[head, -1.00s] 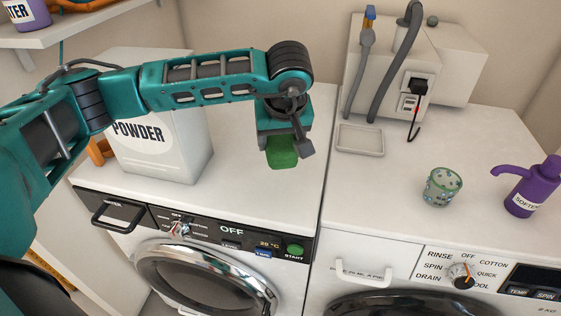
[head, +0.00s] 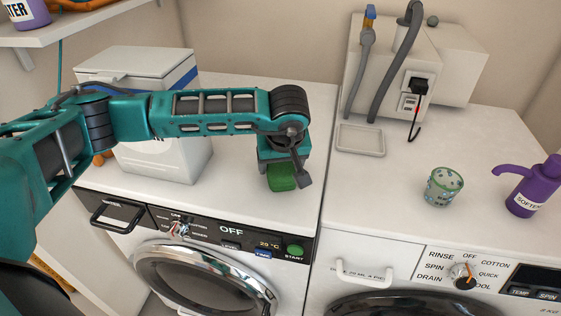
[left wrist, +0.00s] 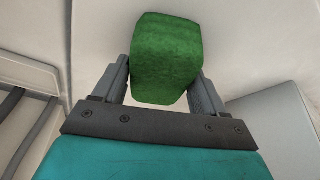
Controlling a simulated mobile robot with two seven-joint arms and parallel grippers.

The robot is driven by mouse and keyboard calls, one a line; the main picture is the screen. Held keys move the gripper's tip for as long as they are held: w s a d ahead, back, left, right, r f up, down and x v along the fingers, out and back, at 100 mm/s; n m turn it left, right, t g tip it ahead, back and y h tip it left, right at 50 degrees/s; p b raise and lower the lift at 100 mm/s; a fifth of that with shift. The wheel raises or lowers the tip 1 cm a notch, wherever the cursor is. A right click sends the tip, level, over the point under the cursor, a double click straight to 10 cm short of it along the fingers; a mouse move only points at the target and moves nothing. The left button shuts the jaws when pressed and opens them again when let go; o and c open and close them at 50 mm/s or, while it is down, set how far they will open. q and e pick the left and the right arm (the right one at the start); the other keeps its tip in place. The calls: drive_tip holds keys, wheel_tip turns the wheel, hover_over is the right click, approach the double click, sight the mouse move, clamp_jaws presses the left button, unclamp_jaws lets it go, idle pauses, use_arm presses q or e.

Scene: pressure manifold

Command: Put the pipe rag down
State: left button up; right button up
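The pipe rag is a green, block-shaped cloth (head: 281,178) at the front right of the left washer's white top (head: 240,110). My left gripper (head: 285,165) points down over it, with the rag between its fingers. In the left wrist view the green rag (left wrist: 167,60) fills the space between the two grey fingers (left wrist: 160,85), which look in contact with its sides. The rag is at or just above the washer top; I cannot tell whether it touches. My right gripper is in neither view.
A white powder box (head: 165,150) stands behind my left arm. On the right machine are a grey tray (head: 360,140), a speckled cup (head: 443,187), a purple softener bottle (head: 531,188) and a wall unit with hoses (head: 390,70). The top around the rag is clear.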

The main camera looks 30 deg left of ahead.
use_arm(q)
drive_tip(key=o, duration=0.3)
drive_tip(key=shift+d+r, duration=0.1)
drive_tip(key=shift+r, duration=0.45)
drive_tip(key=v, duration=1.1)
drive_tip(key=shift+s+r, duration=0.1)
drive_tip(key=shift+s, duration=0.05)
